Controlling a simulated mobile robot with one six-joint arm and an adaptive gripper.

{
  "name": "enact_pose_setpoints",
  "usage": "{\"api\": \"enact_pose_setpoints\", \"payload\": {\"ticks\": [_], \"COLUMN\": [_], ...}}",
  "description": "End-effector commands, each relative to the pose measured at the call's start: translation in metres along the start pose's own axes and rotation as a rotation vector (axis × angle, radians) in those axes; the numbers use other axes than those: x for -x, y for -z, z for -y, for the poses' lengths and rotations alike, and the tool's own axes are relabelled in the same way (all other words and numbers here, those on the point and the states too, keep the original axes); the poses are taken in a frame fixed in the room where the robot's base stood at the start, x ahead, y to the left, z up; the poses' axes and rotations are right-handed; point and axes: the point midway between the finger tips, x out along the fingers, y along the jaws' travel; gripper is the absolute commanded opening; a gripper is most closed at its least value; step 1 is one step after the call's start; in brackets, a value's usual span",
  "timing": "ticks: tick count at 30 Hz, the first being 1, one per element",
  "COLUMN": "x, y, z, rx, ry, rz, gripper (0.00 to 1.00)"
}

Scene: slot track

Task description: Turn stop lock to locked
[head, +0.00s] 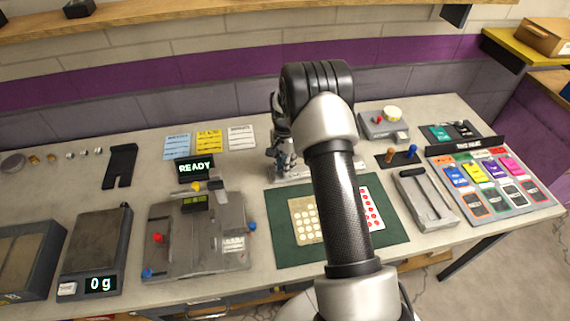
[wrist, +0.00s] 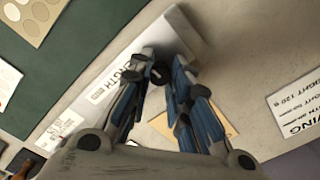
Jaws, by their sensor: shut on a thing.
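The stop lock appears to be the small dark knob (wrist: 160,72) on a long pale grey fixture (wrist: 120,50) with a printed label that seems to read "LENGTH". My gripper (wrist: 163,60) points down over the fixture in the wrist view, its blue-grey fingers closed on either side of the knob. The fingers hide part of the knob, so its locked or unlocked position cannot be told. In the head view my gripper (head: 283,160) is at the fixture (head: 292,178), partly hidden by my arm.
A green mat (head: 287,250) with a cream dotted card (head: 304,220) lies in front of the fixture. A grey machine (head: 208,262) stands to the left, below a READY display (head: 194,168). A grey slotted tray (head: 428,200) and a colourful card board (head: 490,185) are to the right.

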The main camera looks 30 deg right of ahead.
Motion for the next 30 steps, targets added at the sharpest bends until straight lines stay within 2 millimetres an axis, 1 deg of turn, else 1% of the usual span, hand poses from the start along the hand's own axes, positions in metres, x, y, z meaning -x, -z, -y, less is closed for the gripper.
{"api": "enact_pose_setpoints", "payload": {"ticks": [13, 14, 17, 26, 29, 30], "x": [0.0, 0.0, 0.0, 0.0, 0.006, 0.01], "y": [-0.001, -0.001, -0.001, 0.0, 0.0, 0.0], "z": [0.0, 0.0, 0.0, 0.0, 0.001, 0.001], "rx": [-0.011, -0.011, -0.01, -0.009, -0.009, -0.009], "ry": [-0.001, -0.001, -0.001, 0.0, 0.001, 0.002], "rz": [0.002, 0.002, 0.002, 0.001, 0.0, -0.001], "gripper": [0.0, 0.2, 0.26, 0.27, 0.27, 0.27]}}
